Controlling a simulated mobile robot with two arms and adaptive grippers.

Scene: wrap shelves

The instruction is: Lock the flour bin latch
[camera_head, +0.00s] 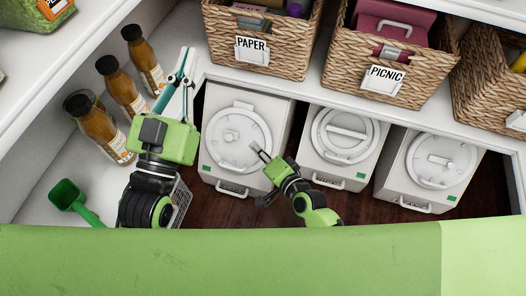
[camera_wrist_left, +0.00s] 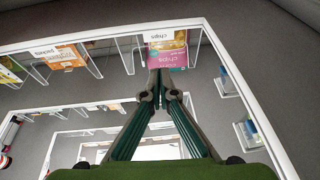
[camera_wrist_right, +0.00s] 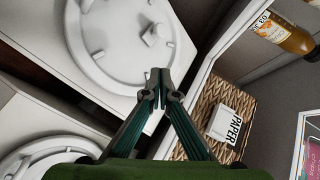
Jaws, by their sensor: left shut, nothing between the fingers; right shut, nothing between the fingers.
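Three white bins with round lids stand in a row under the shelf: the left bin (camera_head: 213,160), the middle bin (camera_head: 313,155) and the right bin (camera_head: 398,178). I cannot read which one holds flour. My right gripper (camera_head: 256,147) is shut and empty over the left bin's lid (camera_head: 232,122). In the right wrist view, the shut fingertips (camera_wrist_right: 156,76) are at the lid's edge, below a small knob (camera_wrist_right: 155,34). I cannot tell whether they touch. My left gripper (camera_head: 186,60) is shut and empty, raised left of the bins; its fingers also show in the left wrist view (camera_wrist_left: 160,84).
Wicker baskets labelled PAPER (camera_head: 284,62) and PICNIC (camera_head: 425,90) sit on the shelf above the bins. Several bottles (camera_head: 98,130) stand at the left, near my left arm. A green scoop (camera_head: 68,195) lies on the left shelf. Dark floor shows between the bins.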

